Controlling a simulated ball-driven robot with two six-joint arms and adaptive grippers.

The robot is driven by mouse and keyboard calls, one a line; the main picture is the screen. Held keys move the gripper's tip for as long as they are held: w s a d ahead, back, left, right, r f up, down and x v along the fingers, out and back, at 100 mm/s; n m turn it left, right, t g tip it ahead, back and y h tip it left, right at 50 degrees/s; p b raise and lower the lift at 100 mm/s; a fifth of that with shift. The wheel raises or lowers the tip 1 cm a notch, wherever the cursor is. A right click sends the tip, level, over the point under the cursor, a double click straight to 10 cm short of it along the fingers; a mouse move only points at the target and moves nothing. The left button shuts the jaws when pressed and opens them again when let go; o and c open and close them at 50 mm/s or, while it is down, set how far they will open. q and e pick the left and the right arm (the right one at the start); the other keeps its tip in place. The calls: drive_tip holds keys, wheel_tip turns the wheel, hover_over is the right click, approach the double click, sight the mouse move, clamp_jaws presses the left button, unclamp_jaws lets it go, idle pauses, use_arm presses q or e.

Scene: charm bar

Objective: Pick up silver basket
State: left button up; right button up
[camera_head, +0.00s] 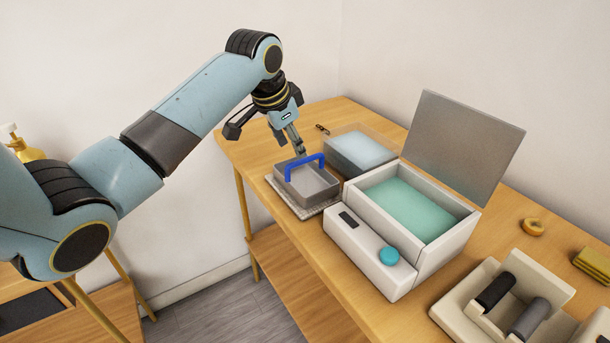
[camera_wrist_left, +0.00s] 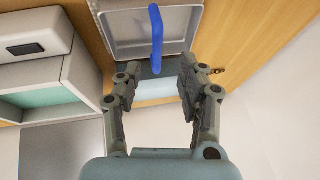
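The silver basket (camera_head: 318,184) is a small grey open box with an upright blue handle (camera_head: 291,170) arched over it. It sits on a light textured mat (camera_head: 326,208) near the table's left edge. My left gripper (camera_head: 299,150) is just above the basket, beside the handle's top. In the left wrist view, the gripper fingers (camera_wrist_left: 156,82) are spread apart with nothing held between them. The blue handle (camera_wrist_left: 156,35) and the basket (camera_wrist_left: 122,28) show just beyond the fingertips. Whether a finger touches the handle is unclear. My right gripper is not in view.
A white machine (camera_head: 370,262) with a teal interior and raised grey lid (camera_head: 464,145) stands right of the basket. A translucent blue-topped box (camera_head: 362,152) sits behind it. A cream holder (camera_head: 470,296) with cylinders is at right front. Wooden table (camera_head: 260,145) is bare left of the basket.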

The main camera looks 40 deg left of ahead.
sight(304, 159)
use_arm(q)
drive_tip(key=shift+x, duration=0.9)
drive_tip(key=w+f, duration=0.2)
drive_tip(key=f, duration=0.1)
drive_tip(key=shift+w+d+f, duration=0.3)
drive_tip(key=shift+d+f, duration=0.05)
drive_tip(key=shift+w+f, duration=0.15)
drive_tip(key=shift+f, duration=0.25)
clamp_jaws()
